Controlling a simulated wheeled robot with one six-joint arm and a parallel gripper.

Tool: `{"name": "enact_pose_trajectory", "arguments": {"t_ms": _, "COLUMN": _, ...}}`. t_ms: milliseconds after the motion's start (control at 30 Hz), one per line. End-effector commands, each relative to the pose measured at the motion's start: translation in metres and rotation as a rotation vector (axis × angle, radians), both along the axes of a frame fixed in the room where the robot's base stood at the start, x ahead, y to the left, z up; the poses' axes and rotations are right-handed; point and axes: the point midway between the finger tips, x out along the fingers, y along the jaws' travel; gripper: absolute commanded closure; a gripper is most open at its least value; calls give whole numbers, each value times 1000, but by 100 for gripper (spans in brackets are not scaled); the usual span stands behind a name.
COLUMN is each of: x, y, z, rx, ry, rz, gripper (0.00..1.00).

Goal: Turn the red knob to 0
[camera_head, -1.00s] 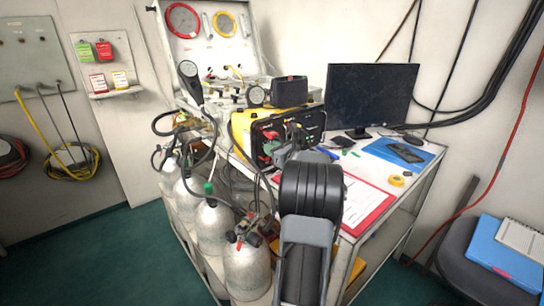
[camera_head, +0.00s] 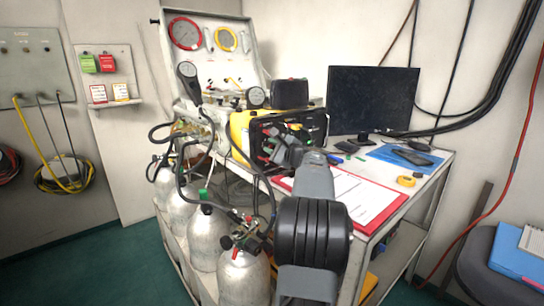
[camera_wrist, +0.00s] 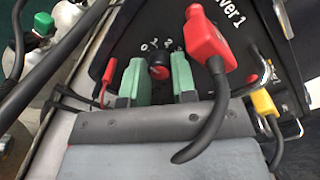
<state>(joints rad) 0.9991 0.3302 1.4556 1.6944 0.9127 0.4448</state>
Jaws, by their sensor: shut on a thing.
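The red knob (camera_wrist: 158,71), black with a red face, sits on the black panel (camera_wrist: 110,40) between my gripper's two green finger pads. My gripper (camera_wrist: 157,80) is shut on it. White digits show in an arc just above the knob, starting with 0 at the left; the pointer's setting cannot be read. In the head view my gripper (camera_head: 272,148) reaches the front of the yellow-and-black air panel box (camera_head: 240,128), and my arm hides the knob there.
A red plug (camera_wrist: 205,40) with a black cable stands right of the knob, in front of the panel. A yellow plug (camera_wrist: 263,103) is farther right. Metal handles edge the panel. Silver cylinders (camera_head: 208,238) with hoses stand left of the table, and a red clipboard (camera_head: 378,222) lies to the right.

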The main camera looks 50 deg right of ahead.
Motion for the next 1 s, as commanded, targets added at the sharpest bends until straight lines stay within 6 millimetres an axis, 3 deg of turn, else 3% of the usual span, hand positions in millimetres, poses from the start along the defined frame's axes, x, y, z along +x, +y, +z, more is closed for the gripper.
{"name": "enact_pose_trajectory", "arguments": {"t_ms": 300, "x": 0, "y": 0, "z": -1, "rx": -99, "ry": 11, "rz": 1, "gripper": 98}}
{"name": "enact_pose_trajectory", "arguments": {"t_ms": 833, "x": 0, "y": 0, "z": 0, "rx": -116, "ry": 14, "rz": 1, "gripper": 98}}
{"name": "enact_pose_trajectory", "arguments": {"t_ms": 867, "x": 0, "y": 0, "z": 0, "rx": -116, "ry": 14, "rz": 1, "gripper": 72}}
{"name": "enact_pose_trajectory", "arguments": {"t_ms": 1000, "x": 0, "y": 0, "z": 0, "rx": -115, "ry": 13, "rz": 0, "gripper": 58}}
